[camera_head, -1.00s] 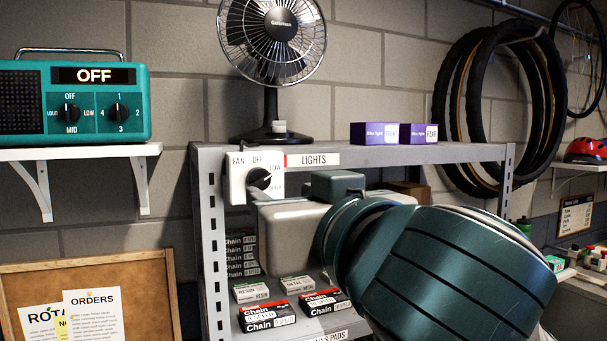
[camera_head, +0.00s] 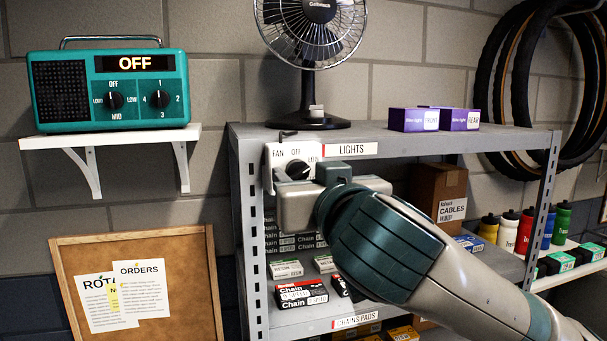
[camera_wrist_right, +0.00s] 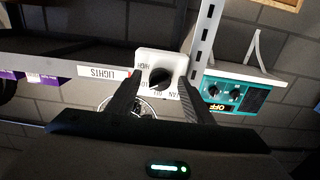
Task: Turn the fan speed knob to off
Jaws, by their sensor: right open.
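The fan speed knob (camera_head: 298,169) is a black dial on a white plate at the shelf's front left corner, labelled FAN, OFF and LOW. Its pale pointer line seems to point right, toward LOW. My right gripper (camera_head: 300,192) is right in front of the plate and covers its lower part. In the right wrist view, upside down, the knob (camera_wrist_right: 160,78) shows between the two spread dark fingers (camera_wrist_right: 160,86). The fingers are open; I cannot tell whether they touch the knob. The desk fan (camera_head: 312,30) stands on the shelf above. My left gripper is not in view.
A teal radio (camera_head: 108,90) with similar dials and an OFF display sits on a white wall shelf at left. Purple light boxes (camera_head: 434,119) stand on the grey metal shelf (camera_head: 390,140). Chain boxes (camera_head: 300,293) lie below. A corkboard (camera_head: 190,270) is at lower left.

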